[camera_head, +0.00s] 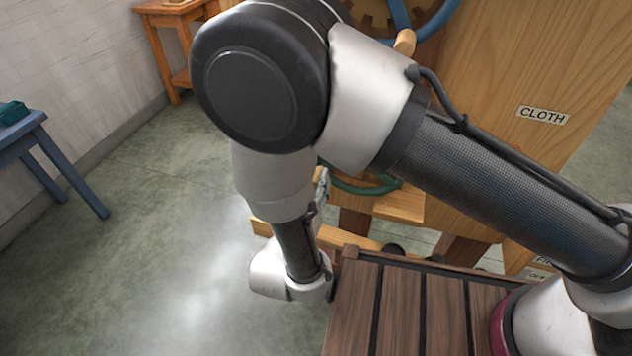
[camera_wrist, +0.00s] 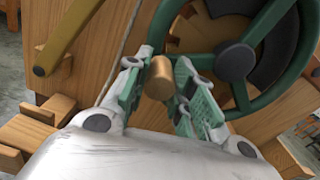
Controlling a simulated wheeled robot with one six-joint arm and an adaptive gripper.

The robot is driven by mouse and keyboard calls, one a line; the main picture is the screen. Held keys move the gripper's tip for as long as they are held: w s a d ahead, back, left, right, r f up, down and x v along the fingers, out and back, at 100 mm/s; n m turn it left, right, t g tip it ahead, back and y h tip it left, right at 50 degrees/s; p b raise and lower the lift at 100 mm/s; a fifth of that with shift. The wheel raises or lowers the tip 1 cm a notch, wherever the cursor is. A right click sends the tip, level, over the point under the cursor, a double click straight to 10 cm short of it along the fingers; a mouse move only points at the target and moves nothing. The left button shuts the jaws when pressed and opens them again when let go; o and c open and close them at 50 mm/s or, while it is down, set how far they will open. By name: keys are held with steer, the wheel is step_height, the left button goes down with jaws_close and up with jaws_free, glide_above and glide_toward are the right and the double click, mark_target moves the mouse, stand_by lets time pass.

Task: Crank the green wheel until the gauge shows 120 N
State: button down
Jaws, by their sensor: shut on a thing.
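The green wheel (camera_wrist: 269,22) fills the upper right of the wrist view, with a dark hub and green spokes. Its wooden crank handle (camera_wrist: 159,78) points toward the wrist camera. My gripper (camera_wrist: 162,72) has a green-padded finger on each side of the handle and is shut on it. In the head view, only a lower arc of the green wheel (camera_head: 365,187) shows beneath my arm. My arm hides most of the wheel and the gripper there. I see no gauge face or reading in either view.
A wooden machine panel with a CLOTH label (camera_head: 542,116) stands behind my arm. A blue wheel (camera_head: 432,22) sits above the green one. A yellow lever (camera_wrist: 68,38) is at the wrist view's left. A blue table (camera_head: 30,135) stands left; the floor between is clear.

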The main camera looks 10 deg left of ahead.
steer(key=r+m, duration=0.1)
steer(key=a+r+m, duration=0.1)
steer(key=r+m, duration=0.1)
steer(key=shift+m, duration=0.3)
step_height(320, 180, up, 3)
steer(key=m, duration=0.3)
steer(key=shift+a+m, duration=0.15)
steer(key=shift+m, duration=0.15)
steer(key=r+m, duration=0.2)
steer(key=m, duration=0.1)
steer(key=shift+d+r, duration=0.35)
steer(key=shift+r, duration=0.05)
steer(key=shift+d+r+m, duration=0.3)
steer(key=shift+r+m, duration=0.2)
steer(key=shift+m, duration=0.25)
steer(key=shift+d+r+m, duration=0.3)
steer(key=shift+r+m, duration=0.2)
steer(key=shift+m, duration=0.25)
steer(key=c, duration=1.2)
jaws_free()
steer(key=shift+s, duration=0.1)
